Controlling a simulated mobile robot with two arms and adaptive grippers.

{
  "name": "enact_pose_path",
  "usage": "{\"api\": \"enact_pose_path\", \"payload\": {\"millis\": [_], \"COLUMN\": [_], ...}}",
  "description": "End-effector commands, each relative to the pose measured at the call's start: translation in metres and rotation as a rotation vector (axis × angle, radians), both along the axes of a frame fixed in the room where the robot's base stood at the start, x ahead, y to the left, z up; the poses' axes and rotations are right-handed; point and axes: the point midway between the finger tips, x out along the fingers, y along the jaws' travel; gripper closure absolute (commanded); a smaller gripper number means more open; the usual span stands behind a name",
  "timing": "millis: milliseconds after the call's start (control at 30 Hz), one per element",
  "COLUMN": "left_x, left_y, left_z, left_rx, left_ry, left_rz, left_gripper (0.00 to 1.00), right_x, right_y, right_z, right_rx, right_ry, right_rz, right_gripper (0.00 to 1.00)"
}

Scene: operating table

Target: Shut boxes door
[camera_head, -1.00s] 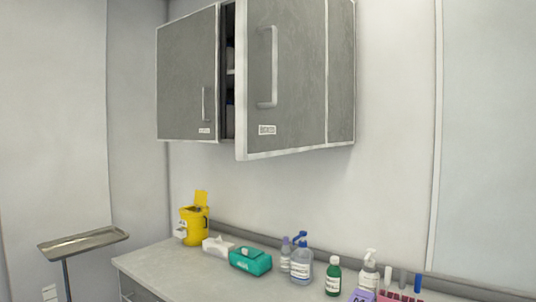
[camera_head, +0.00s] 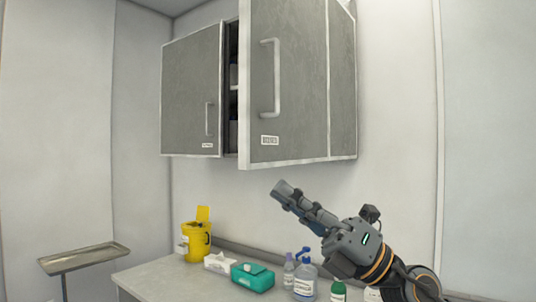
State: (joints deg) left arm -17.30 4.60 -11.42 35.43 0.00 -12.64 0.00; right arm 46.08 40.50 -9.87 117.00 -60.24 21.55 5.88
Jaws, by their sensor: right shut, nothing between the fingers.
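The boxes door (camera_head: 286,95) is the right grey door of the wall cabinet, with a label and a vertical handle (camera_head: 271,78). It stands partly open, swung out toward me, with a dark gap at its left showing shelves inside. The left cabinet door (camera_head: 190,95) looks shut. My right gripper (camera_head: 281,187) is shut and empty, just below the bottom edge of the boxes door and apart from it in the picture. Its fingers point up and left. My left gripper is not in view.
Below the cabinet is a counter (camera_head: 165,283) with a yellow bin (camera_head: 196,240), a white tissue pack (camera_head: 220,263), a teal pack (camera_head: 253,276) and several bottles, including a blue-topped one (camera_head: 305,278). A metal tray stand (camera_head: 85,257) is at lower left. Wall space right of the cabinet is free.

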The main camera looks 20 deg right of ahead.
Motion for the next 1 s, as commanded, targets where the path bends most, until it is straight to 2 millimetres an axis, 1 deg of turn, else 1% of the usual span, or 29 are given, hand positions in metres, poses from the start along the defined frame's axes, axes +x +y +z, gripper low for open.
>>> {"api": "enact_pose_path", "payload": {"millis": [33, 100, 167, 200, 267, 300, 433, 500, 567, 667, 767, 1000], "left_x": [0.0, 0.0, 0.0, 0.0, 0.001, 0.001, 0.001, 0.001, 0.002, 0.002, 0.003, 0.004], "left_y": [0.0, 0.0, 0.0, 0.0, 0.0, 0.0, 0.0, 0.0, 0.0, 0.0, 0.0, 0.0], "left_z": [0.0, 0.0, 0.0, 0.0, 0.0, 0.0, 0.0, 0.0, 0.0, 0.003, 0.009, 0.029], "left_rx": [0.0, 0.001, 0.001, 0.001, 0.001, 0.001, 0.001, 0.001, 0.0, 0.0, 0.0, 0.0], "left_ry": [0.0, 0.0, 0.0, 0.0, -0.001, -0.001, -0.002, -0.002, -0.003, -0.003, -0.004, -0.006], "left_rz": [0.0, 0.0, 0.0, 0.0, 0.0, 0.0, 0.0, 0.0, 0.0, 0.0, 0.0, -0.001], "left_gripper": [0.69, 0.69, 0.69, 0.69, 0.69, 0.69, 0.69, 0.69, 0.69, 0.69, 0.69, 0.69], "right_x": [-0.006, -0.01, -0.011, -0.011, -0.011, -0.011, -0.013, -0.013, -0.014, -0.009, 0.0, 0.036], "right_y": [0.001, 0.0, -0.007, -0.015, -0.029, -0.04, -0.071, -0.082, -0.087, -0.086, -0.076, -0.04], "right_z": [0.015, 0.025, 0.033, 0.038, 0.045, 0.049, 0.06, 0.063, 0.064, 0.065, 0.066, 0.068], "right_rx": [-0.124, -0.301, -0.443, -0.527, -0.638, -0.7, -0.835, -0.874, -0.892, -0.901, -0.901, -0.899], "right_ry": [-0.07, -0.139, -0.179, -0.195, -0.207, -0.208, -0.191, -0.178, -0.171, -0.166, -0.166, -0.167], "right_rz": [-0.041, -0.108, -0.177, -0.228, -0.304, -0.352, -0.475, -0.514, -0.532, -0.539, -0.535, -0.531], "right_gripper": [1.0, 1.0, 1.0, 1.0, 1.0, 1.0, 1.0, 1.0, 1.0, 1.0, 1.0, 1.0]}}
